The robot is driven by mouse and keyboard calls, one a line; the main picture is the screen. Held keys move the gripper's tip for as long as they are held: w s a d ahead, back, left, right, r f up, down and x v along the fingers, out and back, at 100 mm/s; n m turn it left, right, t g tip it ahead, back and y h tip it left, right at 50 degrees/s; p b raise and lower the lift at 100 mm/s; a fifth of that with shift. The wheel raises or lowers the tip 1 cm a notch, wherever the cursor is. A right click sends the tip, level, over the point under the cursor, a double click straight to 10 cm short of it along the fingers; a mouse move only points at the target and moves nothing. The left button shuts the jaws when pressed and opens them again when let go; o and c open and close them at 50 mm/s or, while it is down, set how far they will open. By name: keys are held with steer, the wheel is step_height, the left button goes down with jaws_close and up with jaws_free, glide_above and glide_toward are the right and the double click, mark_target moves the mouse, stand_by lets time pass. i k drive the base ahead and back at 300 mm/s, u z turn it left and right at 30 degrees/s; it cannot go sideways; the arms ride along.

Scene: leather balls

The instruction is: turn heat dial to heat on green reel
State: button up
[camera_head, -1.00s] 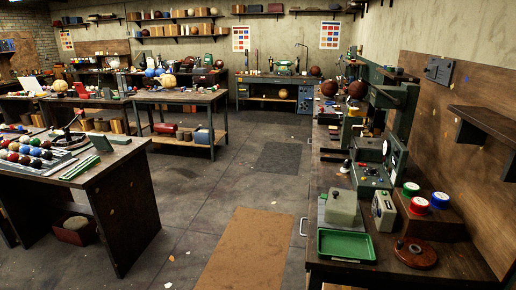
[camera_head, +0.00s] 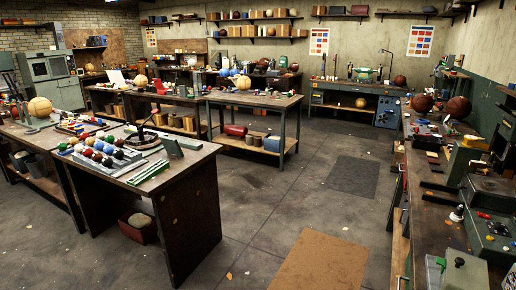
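No reel shows in the current view, and I cannot make out a heat dial or a green reel mark. A green machine (camera_head: 493,232) with small knobs and a red part on top stands on the right-hand bench (camera_head: 432,215), cut off by the right edge. A pale green block-like container (camera_head: 452,275) with a dark knob is at the lower right, cut off by the bottom edge. My gripper is not in view.
A dark table (camera_head: 190,165) with rows of coloured balls (camera_head: 98,147) stands at the left. More benches line the back. Open floor with a brown mat (camera_head: 318,262) and a dark mat (camera_head: 353,177) lies between the left table and the right bench.

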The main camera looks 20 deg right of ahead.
mark_target(498, 227)
steer(key=u, duration=0.1)
steer(key=i, duration=1.05)
steer(key=z, duration=0.4)
steer(key=i, duration=0.85)
steer(key=z, duration=0.95)
steer(key=i, duration=0.95)
steer(key=z, duration=0.45)
